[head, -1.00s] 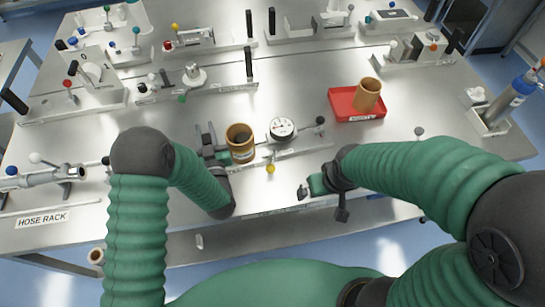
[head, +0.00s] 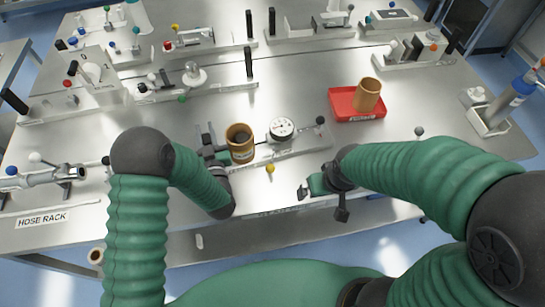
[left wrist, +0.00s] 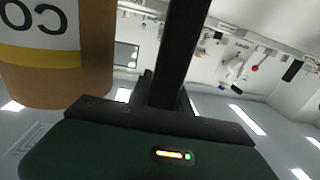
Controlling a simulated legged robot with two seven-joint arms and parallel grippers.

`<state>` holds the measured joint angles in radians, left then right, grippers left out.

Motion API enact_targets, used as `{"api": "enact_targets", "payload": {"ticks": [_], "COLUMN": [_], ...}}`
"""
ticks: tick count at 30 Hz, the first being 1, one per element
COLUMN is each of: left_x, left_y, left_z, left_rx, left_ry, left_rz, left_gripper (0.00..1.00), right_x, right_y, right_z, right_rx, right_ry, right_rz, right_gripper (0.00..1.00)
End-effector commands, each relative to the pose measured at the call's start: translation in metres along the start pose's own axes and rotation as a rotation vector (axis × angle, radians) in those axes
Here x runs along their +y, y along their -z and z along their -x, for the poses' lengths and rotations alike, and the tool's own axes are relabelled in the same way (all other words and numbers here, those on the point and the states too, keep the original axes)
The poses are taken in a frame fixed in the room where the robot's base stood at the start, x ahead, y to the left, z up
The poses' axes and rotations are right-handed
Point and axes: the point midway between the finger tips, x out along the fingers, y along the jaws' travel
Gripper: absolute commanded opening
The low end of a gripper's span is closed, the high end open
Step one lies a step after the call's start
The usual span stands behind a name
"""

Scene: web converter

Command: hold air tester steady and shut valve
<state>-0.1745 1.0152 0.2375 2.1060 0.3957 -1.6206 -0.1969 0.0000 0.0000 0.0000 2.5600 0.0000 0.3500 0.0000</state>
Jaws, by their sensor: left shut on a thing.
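The air tester appears to be the bench unit with a round white gauge (head: 282,129), a low metal base (head: 300,150), a black-knobbed lever (head: 320,120) and a yellow knob (head: 270,169). A brown canister (head: 240,150) with a yellow band stands upright at its left end. It also shows close up in the left wrist view (left wrist: 60,85). My left gripper (head: 209,145) is beside the canister, shut on what looks like the tester's black upright handle (left wrist: 183,50). The grip is partly hidden. My right gripper (head: 318,188) is at the table's front edge, apart from the tester; its jaw opening is unclear.
A red tray (head: 345,116) holding a brown cup (head: 367,95) is at the right. Other metal fixtures with handles (head: 195,80) line the back. A hose rack fitting (head: 40,175) is at the left.

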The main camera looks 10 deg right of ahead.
Motion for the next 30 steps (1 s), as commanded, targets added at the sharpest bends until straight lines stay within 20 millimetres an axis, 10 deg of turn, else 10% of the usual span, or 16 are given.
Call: {"api": "enact_targets", "payload": {"ticks": [30], "left_x": [-0.001], "left_y": [-0.015], "left_z": [0.002], "left_rx": [-0.019], "left_ry": [0.000], "left_rz": [-0.007], "left_gripper": [0.00], "right_x": [0.000], "right_y": [-0.002], "right_z": [-0.009], "right_rx": [0.000], "right_ry": [0.000], "right_rz": [0.000], "right_gripper": [1.00]}}
